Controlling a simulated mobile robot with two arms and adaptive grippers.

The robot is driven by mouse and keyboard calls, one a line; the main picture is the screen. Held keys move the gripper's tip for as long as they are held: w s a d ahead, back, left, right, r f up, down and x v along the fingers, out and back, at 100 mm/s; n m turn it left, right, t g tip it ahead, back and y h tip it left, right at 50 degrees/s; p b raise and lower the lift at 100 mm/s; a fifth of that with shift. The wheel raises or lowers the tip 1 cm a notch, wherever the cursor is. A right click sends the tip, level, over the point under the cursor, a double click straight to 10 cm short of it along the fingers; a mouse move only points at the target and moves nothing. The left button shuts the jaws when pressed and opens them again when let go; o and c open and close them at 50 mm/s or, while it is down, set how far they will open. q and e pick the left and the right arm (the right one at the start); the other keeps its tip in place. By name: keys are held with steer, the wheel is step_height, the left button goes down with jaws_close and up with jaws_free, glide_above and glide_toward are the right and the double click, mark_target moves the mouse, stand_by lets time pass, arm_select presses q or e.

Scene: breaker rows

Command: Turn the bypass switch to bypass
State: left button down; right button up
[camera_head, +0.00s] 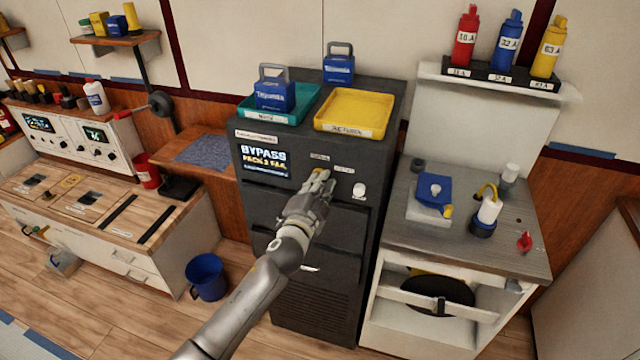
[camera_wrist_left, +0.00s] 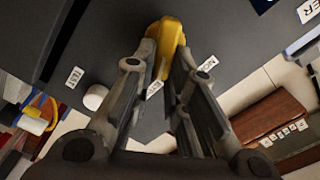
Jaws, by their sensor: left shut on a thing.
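The bypass switch is a yellow handle (camera_head: 319,174) on the upper front of the dark cabinet (camera_head: 338,232). My left gripper (camera_head: 317,184) is at the cabinet front with its fingers around the handle. In the left wrist view, the yellow handle (camera_wrist_left: 168,38) sits between the fingertips of my left gripper (camera_wrist_left: 165,55), which are shut on it. Small white labels lie around the handle; one (camera_wrist_left: 208,63) is partly readable as starting with "NO". The fingers hide part of the switch, so its exact setting is unclear. My right gripper is not in view.
A white round knob (camera_head: 359,190) is right of the switch. A lit display (camera_head: 265,160) reading "BYPASS" is to the left. A teal tray (camera_head: 300,108) and a yellow tray (camera_head: 352,126) are on top. A blue bucket (camera_head: 206,277) stands on the floor.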

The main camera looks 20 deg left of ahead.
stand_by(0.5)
arm_select(q)
steer(key=c, duration=1.4)
jaws_free()
steer(key=shift+c, duration=0.2)
steer(key=s, duration=1.2)
steer(key=shift+a, duration=0.2)
steer(key=shift+f, duration=0.1)
